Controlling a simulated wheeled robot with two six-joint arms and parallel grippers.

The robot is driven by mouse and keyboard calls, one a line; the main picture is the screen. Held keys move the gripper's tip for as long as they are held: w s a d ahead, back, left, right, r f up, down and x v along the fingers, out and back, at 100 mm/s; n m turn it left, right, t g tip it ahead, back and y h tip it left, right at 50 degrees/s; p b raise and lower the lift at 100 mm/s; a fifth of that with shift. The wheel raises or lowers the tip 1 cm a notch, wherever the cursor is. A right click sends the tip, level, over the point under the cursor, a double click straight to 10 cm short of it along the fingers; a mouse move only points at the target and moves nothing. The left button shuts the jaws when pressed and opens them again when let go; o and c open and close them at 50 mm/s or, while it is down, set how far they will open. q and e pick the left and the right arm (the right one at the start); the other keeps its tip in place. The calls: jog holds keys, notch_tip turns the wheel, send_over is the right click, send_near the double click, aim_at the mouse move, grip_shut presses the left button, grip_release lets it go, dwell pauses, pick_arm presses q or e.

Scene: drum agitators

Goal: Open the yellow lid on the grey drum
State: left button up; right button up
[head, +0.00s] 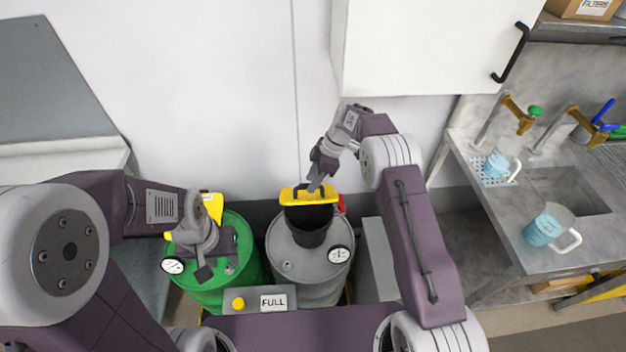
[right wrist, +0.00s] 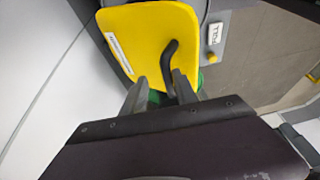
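The grey drum (head: 285,258) stands in the middle of the head view with a black funnel (head: 308,232) on top. Its yellow lid (head: 292,196) is raised at the funnel's back edge, so the dark opening shows. In the right wrist view the lid (right wrist: 150,35) shows its face and black handle (right wrist: 167,68). My right gripper (right wrist: 160,82) is open at the handle, whose end lies between the parted fingers; contact is unclear. It also shows in the head view above the lid (head: 316,184). My left gripper (head: 216,270) is open and empty over the green drum.
The green drum (head: 245,255) with a yellow part (head: 213,203) stands left of the grey drum. A panel with a FULL label (head: 272,302) is in front. A white cabinet (head: 430,45) hangs above right. A sink counter (head: 510,225) with jugs is at right.

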jog(key=shift+s+r, duration=0.3)
jog(key=shift+r, duration=0.05)
pick_arm(q)
jog(key=shift+s+f+b, duration=0.2)
jog(key=shift+f+b, duration=0.4)
jog(key=shift+b, duration=0.05)
pick_arm(e)
jog(key=v, duration=0.8)
jog(key=shift+r, duration=0.35)
